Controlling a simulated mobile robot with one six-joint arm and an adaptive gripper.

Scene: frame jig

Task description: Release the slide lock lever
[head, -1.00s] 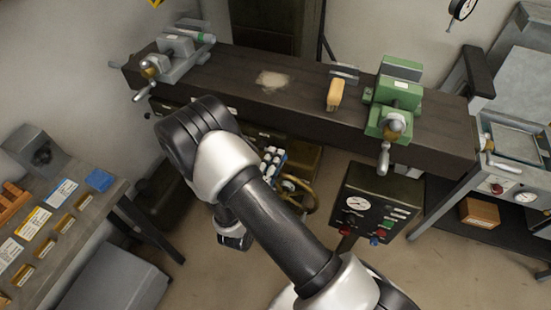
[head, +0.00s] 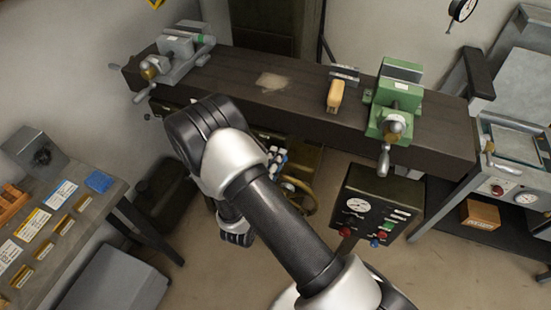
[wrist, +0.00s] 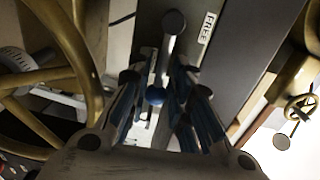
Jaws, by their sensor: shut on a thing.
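A white label reading FREE (wrist: 208,28) is on the grey rail to the right of the pivot. My gripper (wrist: 157,76) is shut on the lever, with the knob between its two fingers. The contact itself is dark and hard to see. In the head view the lever and my fingers are hidden behind my own arm.
A brass handwheel (wrist: 62,85) stands close to the left of my gripper. In the head view a dark bench (head: 300,100) carries a green vise (head: 395,95) and a grey vise (head: 175,52). A gauge panel (head: 372,212) stands below it, right of my arm.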

